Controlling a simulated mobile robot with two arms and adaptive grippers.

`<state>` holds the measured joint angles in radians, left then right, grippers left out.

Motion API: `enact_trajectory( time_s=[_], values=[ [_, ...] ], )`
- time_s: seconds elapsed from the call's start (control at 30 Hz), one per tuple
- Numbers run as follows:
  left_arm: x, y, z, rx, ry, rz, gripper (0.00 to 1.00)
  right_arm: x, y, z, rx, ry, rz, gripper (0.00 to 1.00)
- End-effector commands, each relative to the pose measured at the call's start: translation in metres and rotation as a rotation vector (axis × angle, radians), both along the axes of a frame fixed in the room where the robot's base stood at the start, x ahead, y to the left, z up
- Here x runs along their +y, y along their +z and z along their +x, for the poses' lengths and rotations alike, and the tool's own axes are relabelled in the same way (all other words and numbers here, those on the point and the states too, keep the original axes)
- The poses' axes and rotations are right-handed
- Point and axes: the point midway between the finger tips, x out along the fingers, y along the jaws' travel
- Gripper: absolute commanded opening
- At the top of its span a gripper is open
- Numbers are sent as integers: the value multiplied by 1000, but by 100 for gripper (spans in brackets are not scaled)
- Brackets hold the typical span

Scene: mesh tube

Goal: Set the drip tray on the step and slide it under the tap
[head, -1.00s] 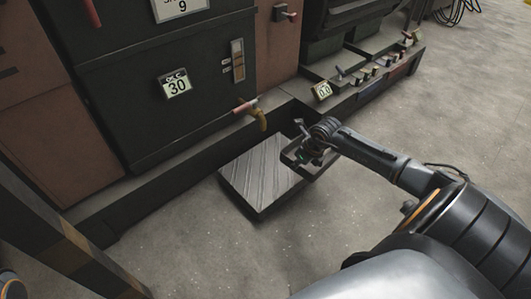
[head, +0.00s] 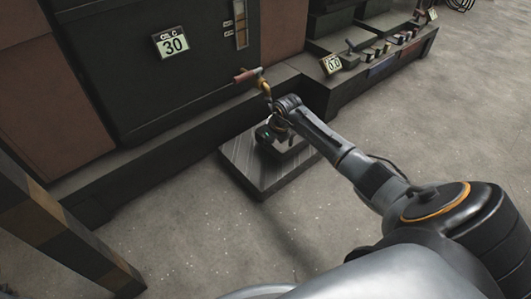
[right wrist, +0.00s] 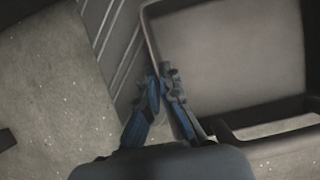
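The dark drip tray (head: 296,147) is at the step's upper right in the head view, mostly hidden by my right arm. In the right wrist view the tray (right wrist: 235,60) shows as a shallow, empty pan. My right gripper (head: 268,134) is over the step. In the right wrist view its fingers (right wrist: 161,78) are shut on the tray's near rim. The grey, grooved step (head: 258,178) sits on the floor; I cannot tell whether the tray touches it. The brass tap (head: 265,87) with a red handle is just above and behind the gripper. My left gripper is out of view.
A striped post (head: 60,225) stands at lower left. The concrete floor (head: 190,240) in front of the step is clear.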

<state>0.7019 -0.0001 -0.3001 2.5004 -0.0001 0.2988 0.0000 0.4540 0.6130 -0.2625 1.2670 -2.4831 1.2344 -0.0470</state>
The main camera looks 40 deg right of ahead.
Motion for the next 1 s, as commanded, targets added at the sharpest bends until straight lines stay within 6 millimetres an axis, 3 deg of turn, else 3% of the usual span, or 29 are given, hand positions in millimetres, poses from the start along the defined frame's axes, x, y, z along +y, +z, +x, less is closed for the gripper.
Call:
enact_trajectory(
  time_s=[0.17,0.37,0.73,0.8,0.87,1.0],
  values=[
    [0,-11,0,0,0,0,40,4,-9,7,-4,0,1,0],
    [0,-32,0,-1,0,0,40,5,-39,9,-3,1,0,0],
    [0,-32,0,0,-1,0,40,4,-41,9,-2,1,-1,0],
    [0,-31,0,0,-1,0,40,5,-42,8,0,0,0,18],
    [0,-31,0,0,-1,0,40,5,-42,8,0,0,0,28],
    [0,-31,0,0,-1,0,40,5,-42,8,0,0,1,28]
  ],
)
